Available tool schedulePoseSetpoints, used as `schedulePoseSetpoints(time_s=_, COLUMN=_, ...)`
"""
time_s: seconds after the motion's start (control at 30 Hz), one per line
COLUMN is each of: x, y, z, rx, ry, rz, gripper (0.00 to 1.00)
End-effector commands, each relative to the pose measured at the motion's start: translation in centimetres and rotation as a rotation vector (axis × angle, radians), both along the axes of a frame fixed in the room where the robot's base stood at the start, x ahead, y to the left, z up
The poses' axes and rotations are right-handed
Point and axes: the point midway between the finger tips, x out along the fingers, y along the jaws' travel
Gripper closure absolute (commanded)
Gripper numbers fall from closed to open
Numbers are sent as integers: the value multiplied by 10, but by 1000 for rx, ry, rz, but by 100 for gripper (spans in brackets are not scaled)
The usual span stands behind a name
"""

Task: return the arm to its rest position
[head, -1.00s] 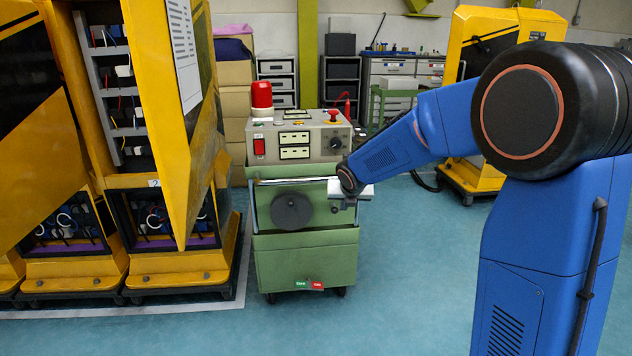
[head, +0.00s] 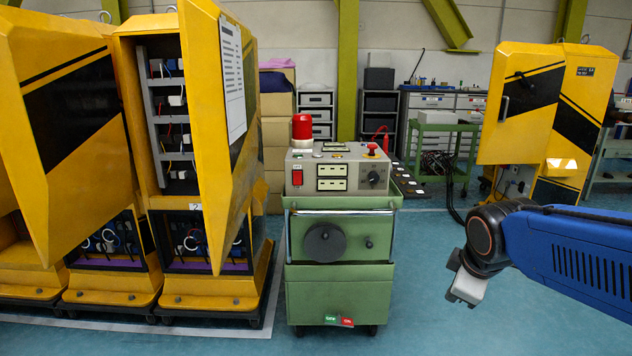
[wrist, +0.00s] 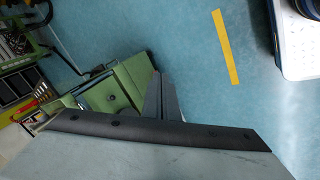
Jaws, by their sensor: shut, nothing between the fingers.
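My blue arm reaches in from the right edge of the head view. My gripper (head: 467,288) hangs at its end, pointing down and left, over open floor to the right of the green cart (head: 338,281). It is clear of the cart and touches nothing that I can see. In the wrist view my gripper's dark fingers (wrist: 163,98) are together with nothing between them. The green cart also shows there (wrist: 124,86), beyond the fingers and to the left.
The cart carries a control box (head: 338,170) with a red lamp (head: 302,129). Yellow cabinets with open doors (head: 215,130) stand at left. Another yellow cabinet (head: 520,105) stands behind my arm at right. Blue floor between cart and arm is clear.

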Motion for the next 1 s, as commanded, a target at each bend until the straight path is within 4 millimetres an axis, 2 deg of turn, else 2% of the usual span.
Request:
schedulePoseSetpoints(time_s=0.03, x=-18, y=-1, z=0, rx=48, ry=-2, rz=-79, gripper=100)
schedulePoseSetpoints(time_s=0.2, x=-74, y=-2, z=-9, rx=227, ry=7, rz=-376, gripper=100)
schedulePoseSetpoints(time_s=0.3, x=-104, y=0, z=-16, rx=322, ry=17, rz=-540, gripper=100)
schedulePoseSetpoints(time_s=0.43, x=-133, y=2, z=-25, rx=418, ry=28, rz=-707, gripper=100)
schedulePoseSetpoints(time_s=0.63, x=-154, y=5, z=-32, rx=488, ry=39, rz=-832, gripper=100)
schedulePoseSetpoints(time_s=1.0, x=-155, y=5, z=-32, rx=493, ry=40, rz=-843, gripper=100)
